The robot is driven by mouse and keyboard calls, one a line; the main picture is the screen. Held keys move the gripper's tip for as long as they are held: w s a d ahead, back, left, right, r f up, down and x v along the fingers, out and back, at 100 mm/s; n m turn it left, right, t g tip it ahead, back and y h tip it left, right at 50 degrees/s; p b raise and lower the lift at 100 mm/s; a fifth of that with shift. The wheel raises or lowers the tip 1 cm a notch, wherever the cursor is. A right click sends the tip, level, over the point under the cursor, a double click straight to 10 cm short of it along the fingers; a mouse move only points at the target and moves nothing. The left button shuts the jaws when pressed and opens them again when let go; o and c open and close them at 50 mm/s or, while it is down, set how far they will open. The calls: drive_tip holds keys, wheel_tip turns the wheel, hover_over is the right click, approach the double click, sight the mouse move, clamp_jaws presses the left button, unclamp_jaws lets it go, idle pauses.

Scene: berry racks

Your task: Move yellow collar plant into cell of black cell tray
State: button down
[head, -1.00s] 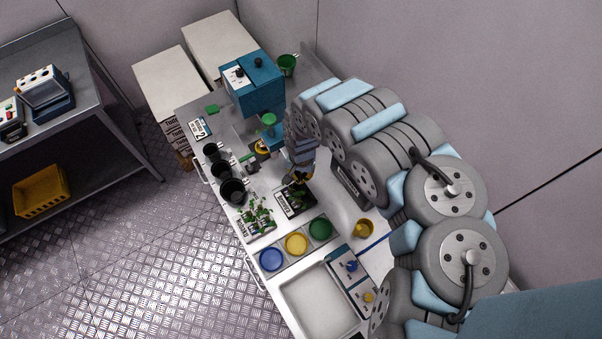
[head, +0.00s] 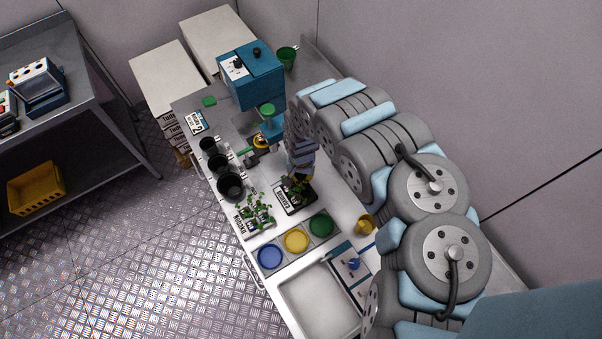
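The black cell tray (head: 288,209) lies near the middle of the bench with a white label on its front edge. Green leaves (head: 297,188) show over its far part. My gripper (head: 298,178) points down right at these leaves, above the tray's far side. Its fingers are small and partly hidden by my wrist, so I cannot tell if they are shut on a plant. A white tray of green seedlings (head: 257,213) stands just left of the black tray. No yellow collar can be made out clearly on any plant.
Black pots (head: 230,186) line the left edge. Blue (head: 270,256), yellow (head: 296,241) and green (head: 321,225) round dishes lie in front of the trays. A yellow cup (head: 365,224) stands to the right. A blue machine (head: 252,78) stands behind, and a sink (head: 316,301) is in front.

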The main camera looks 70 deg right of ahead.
drive_tip(key=c, duration=1.2)
unclamp_jaws()
drive_tip(key=shift+o, duration=0.2)
wheel_tip(320, 180, up, 6)
drive_tip(key=p, duration=0.6)
drive_tip(key=shift+p, duration=0.4)
drive_tip(key=shift+r+p, duration=1)
drive_tip(key=shift+r, duration=0.5)
